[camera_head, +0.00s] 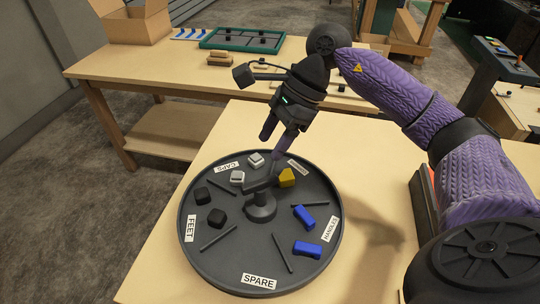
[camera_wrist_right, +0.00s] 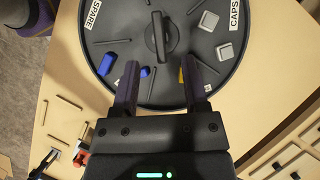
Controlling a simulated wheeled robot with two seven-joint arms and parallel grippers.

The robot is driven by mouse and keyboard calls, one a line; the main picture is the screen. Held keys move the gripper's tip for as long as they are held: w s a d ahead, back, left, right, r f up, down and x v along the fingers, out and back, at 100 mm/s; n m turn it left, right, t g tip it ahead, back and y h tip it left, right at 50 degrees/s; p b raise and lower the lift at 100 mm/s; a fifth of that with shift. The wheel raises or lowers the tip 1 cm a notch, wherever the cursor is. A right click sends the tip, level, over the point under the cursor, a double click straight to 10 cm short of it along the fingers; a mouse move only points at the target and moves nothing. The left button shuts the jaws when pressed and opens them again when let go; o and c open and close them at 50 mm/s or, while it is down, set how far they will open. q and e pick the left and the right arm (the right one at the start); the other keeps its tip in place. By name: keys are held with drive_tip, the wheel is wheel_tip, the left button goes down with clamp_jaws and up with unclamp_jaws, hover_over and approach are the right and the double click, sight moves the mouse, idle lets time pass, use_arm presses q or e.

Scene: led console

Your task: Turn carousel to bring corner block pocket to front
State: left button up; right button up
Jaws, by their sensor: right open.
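The carousel (camera_head: 205,259) is a dark round tray on the near table, with a central hub and raised handle bar (camera_head: 261,206). The SPARE label (camera_head: 259,281) is at the front, HANDLES (camera_head: 330,229) at right with two blue pieces (camera_head: 304,216), FEET (camera_head: 190,228) at left with black blocks (camera_head: 217,217), CAPS (camera_head: 227,167) at back left with pale blocks (camera_head: 237,177). A yellow block (camera_head: 287,177) lies in the back-right pocket; its label is partly hidden. My right gripper (camera_head: 274,146) is open and empty above the carousel's back; in the wrist view its fingers point toward the handle bar (camera_wrist_right: 161,38). My left gripper is not seen.
A second table behind holds a cardboard box (camera_head: 135,22), a green-framed tray (camera_head: 243,39) and small parts. A dark box-like object (camera_head: 424,200) stands at the right of the near table. The tabletop front right of the carousel is clear.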

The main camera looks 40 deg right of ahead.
sight(267, 179)
drive_tip(key=shift+g+h, duration=0.3)
drive_tip(key=shift+h, duration=0.3)
drive_tip(key=f, duration=0.2)
drive_tip(key=f+b, duration=0.1)
drive_tip(key=f, duration=0.4)
drive_tip(key=shift+a+f+b, duration=0.3)
drive_tip(key=shift+f+b, duration=0.05)
drive_tip(key=shift+b, duration=0.05)
drive_tip(key=shift+a+f, duration=0.25)
drive_tip(key=shift+f, duration=0.25)
clamp_jaws()
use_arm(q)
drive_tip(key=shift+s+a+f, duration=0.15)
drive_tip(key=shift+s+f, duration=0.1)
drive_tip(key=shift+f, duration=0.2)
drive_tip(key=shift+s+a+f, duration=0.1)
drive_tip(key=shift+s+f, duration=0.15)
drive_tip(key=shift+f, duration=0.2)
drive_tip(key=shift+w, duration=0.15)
